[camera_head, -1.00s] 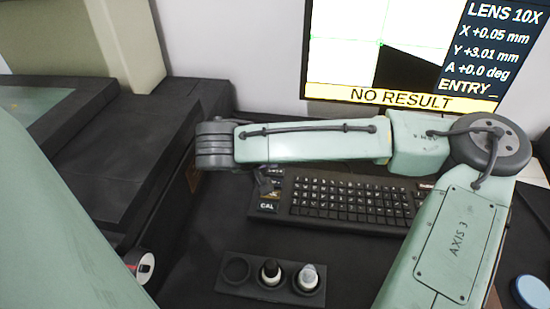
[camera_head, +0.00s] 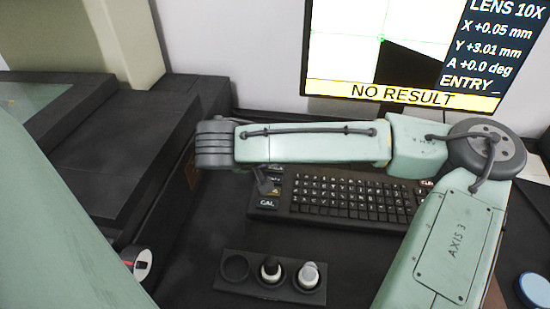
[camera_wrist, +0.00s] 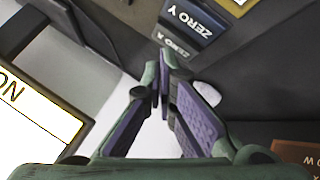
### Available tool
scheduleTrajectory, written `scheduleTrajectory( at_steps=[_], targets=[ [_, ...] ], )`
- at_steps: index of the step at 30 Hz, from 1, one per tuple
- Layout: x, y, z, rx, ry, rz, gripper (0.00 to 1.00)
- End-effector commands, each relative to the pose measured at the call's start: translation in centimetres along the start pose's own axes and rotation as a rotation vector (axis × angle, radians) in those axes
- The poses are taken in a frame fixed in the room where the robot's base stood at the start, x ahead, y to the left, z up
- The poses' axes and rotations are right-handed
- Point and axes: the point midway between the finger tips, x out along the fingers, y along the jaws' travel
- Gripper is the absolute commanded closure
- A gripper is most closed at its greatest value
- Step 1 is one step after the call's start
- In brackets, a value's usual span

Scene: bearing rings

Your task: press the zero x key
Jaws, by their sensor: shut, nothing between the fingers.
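The ZERO X key (camera_wrist: 171,46) shows in the wrist view as a dark, lettered key just beyond my fingertips, partly hidden by them. The blue-grey ZERO Y key (camera_wrist: 188,20) lies beside it, farther up the picture. My gripper (camera_wrist: 165,62) is shut and empty, its tips close to the ZERO X key; I cannot tell if they touch it. In the head view my gripper (camera_head: 265,187) hangs over the left key column of the black keyboard (camera_head: 345,200), above the CAL key (camera_head: 267,203). The small labels there are hard to read.
The monitor (camera_head: 400,92) behind the keyboard reads NO RESULT, X +0.05 mm, Y +3.01 mm, with an ENTRY line. A dark holder (camera_head: 268,287) with two bottle-like pieces and one empty hole stands in front. A blue round lid (camera_head: 533,290) lies at the right.

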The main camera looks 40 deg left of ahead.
Motion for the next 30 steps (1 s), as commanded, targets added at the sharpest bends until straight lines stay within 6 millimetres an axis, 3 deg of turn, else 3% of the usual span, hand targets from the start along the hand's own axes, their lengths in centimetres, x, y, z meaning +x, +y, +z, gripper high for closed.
scheduleTrajectory(
  at_steps=[30],
  targets=[
    [0.48, -0.35, 0.36, -0.001, 0.0, 0.0, 1.0]
  ],
)
